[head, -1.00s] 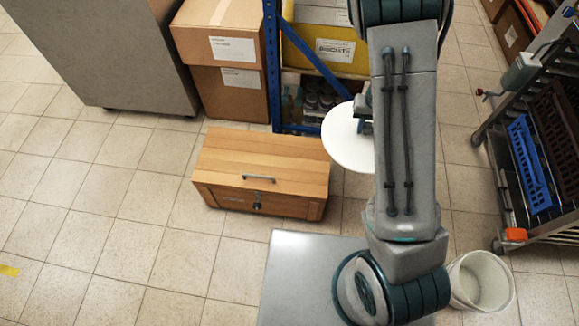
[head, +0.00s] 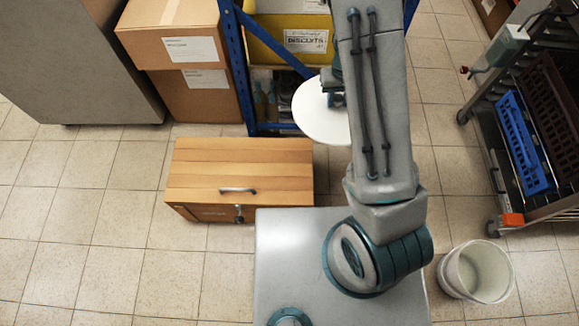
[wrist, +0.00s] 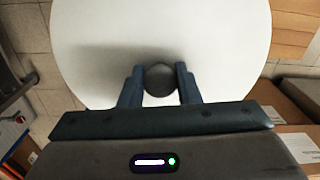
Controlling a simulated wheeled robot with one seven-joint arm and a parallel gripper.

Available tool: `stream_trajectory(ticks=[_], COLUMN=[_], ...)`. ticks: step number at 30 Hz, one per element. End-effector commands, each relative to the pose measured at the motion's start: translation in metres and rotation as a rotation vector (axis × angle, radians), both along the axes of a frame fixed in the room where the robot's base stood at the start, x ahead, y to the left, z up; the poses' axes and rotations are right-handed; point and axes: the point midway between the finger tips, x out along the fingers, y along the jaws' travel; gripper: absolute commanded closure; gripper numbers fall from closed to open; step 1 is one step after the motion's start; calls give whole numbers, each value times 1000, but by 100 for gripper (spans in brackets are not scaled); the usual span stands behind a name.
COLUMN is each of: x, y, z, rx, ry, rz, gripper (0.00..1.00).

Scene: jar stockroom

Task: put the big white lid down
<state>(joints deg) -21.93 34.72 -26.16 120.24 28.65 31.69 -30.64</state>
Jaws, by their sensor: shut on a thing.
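The big white lid (head: 318,115) is a wide flat disc with a dark round knob (wrist: 159,80) in its middle. It shows in the head view at the middle top, partly hidden behind my arm, and fills much of the wrist view (wrist: 105,40). My gripper (wrist: 159,84) is shut on the knob, one blue finger on each side. In the head view only a small part of my gripper (head: 335,88) shows beside the arm. The lid is held in front of the blue shelf rack, close to the wooden chest; its height cannot be told exactly.
A wooden chest (head: 240,170) with a flat closed top stands left of the lid. Cardboard boxes (head: 190,85) and a blue rack (head: 238,70) with a yellow biscuits bin (head: 262,45) stand behind. A white bucket (head: 475,272) and a crate trolley (head: 530,150) are at right. Floor at left is clear.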

Motion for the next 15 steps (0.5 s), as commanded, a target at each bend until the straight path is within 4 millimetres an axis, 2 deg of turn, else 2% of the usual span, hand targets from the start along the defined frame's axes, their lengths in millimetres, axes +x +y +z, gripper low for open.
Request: stream_trajectory(ticks=[1, 15], x=[-2, -13], y=[0, 7], z=[-27, -139], rx=[2, 6], ry=[2, 12], rz=[24, 294], gripper=[94, 94])
